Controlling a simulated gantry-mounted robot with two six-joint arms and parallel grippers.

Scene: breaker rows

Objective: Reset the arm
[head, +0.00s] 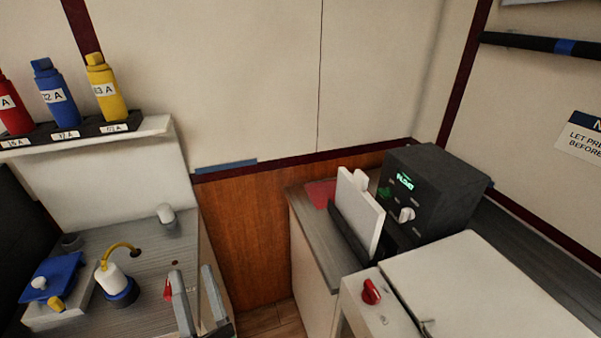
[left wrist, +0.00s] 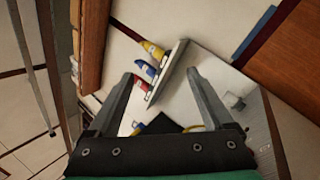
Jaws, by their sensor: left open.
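My left gripper (head: 198,288) shows at the bottom of the head view, its two grey fingers spread apart over the right edge of the left bench. Nothing is between the fingers. In the left wrist view the same gripper (left wrist: 160,76) is open, with the shelf of bottles farther off between and beyond its fingers. My right gripper is not in view.
Red (head: 14,108), blue (head: 55,92) and yellow (head: 105,88) bottles stand on a wall shelf (head: 155,126). A white bottle with a yellow tube (head: 113,280) stands on the left bench (head: 150,262). A black box with a green display (head: 430,195) sits on the right counter (head: 322,238).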

